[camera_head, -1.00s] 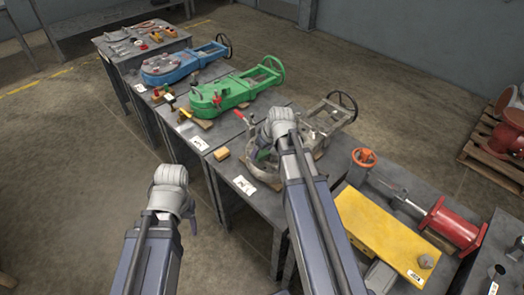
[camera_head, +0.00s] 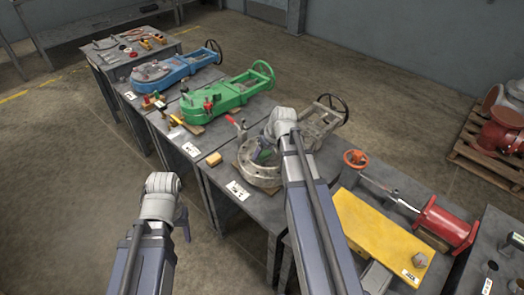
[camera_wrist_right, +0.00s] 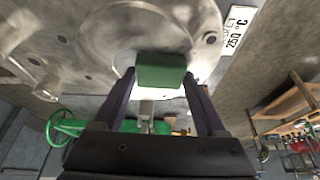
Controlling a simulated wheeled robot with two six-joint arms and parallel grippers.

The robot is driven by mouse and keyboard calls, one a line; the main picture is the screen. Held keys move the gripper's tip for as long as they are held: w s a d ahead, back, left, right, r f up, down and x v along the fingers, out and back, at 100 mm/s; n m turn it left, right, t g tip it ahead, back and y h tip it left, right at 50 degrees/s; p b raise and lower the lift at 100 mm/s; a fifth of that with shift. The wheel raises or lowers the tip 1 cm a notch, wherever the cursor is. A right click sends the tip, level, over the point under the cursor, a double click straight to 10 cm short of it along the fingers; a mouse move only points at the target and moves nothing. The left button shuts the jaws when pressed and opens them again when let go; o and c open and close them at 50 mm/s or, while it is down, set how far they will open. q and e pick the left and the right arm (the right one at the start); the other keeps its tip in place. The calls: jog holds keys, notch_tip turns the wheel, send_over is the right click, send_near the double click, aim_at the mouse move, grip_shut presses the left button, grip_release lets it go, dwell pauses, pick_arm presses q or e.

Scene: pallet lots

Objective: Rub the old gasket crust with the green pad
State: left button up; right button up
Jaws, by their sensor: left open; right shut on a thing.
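A grey metal valve body with a round flange (camera_head: 256,178) lies on the near bench, and the flange face (camera_wrist_right: 95,42) fills the top of the right wrist view. My right gripper (camera_wrist_right: 161,78) is shut on the green pad (camera_wrist_right: 160,68). The pad is over the pale round middle of the flange; I cannot tell whether it touches. In the head view my right wrist and forearm hide much of the valve. I cannot pick out the gasket crust clearly. My left gripper (camera_head: 183,222) is open and empty, off the bench in front, partly hidden by its wrist.
A green valve (camera_head: 225,98) and a blue valve (camera_head: 165,70) lie on benches farther back. A yellow plate (camera_head: 385,235) and a red cylinder (camera_head: 447,224) lie to the right.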

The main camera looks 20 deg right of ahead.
aim_at(256, 164)
jog(key=shift+s+a, duration=0.55)
jog(key=shift+a, duration=0.15)
jog(key=shift+s+a, duration=0.2)
jog(key=shift+a, duration=0.4)
jog(key=shift+s+a, duration=0.15)
jog(key=shift+a, duration=0.4)
jog(key=shift+f, duration=0.1)
jog(key=shift+w+d, duration=0.3)
jog(key=shift+d, duration=0.35)
jog(key=shift+w+d, duration=0.25)
jog(key=shift+d, duration=0.35)
jog(key=shift+w+d, duration=0.3)
jog(key=shift+d, duration=0.35)
jog(key=shift+r, duration=0.3)
notch_tip(256, 164, up, 6)
jog(key=p, duration=0.6)
jog(key=shift+f, duration=0.1)
